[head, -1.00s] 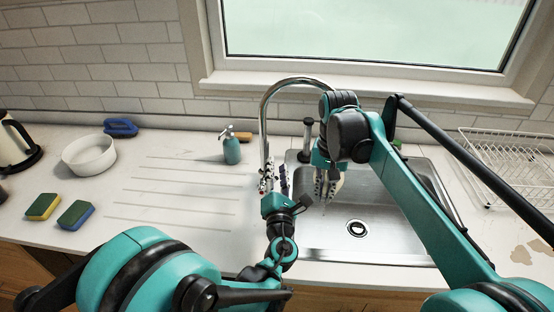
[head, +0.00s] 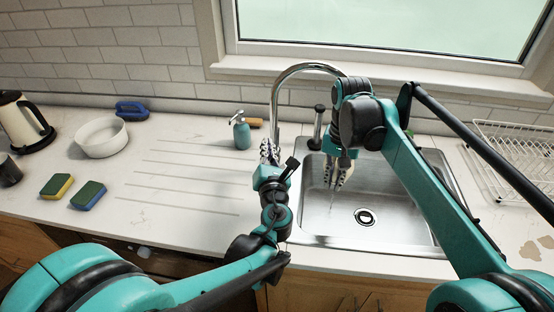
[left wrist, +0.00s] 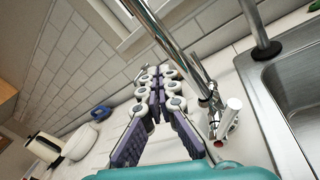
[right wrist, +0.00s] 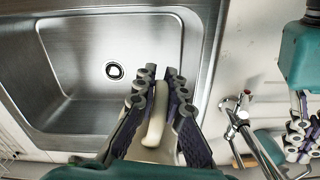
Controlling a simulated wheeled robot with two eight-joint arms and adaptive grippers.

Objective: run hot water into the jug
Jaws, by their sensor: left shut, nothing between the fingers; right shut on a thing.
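My right gripper (head: 340,185) points down over the sink and is shut on a slender cream thing (right wrist: 155,115). Most of it is hidden by the fingers, so I cannot tell whether it is part of the jug. No whole jug is clear in view. My left gripper (head: 268,152) is shut and empty beside the chrome tap (head: 276,110). In the left wrist view its fingers (left wrist: 158,80) are left of the tap column. The tap's lever base has a red mark (left wrist: 218,143). A thin pale streak (head: 331,208) in the sink may be water or a reflection.
The steel sink (head: 398,228) lies below my right gripper. A teal soap bottle (head: 241,133) stands left of the tap. A white bowl (head: 101,139), kettle (head: 20,122) and two sponges (head: 73,190) are at left. A wire rack (head: 515,150) is at right.

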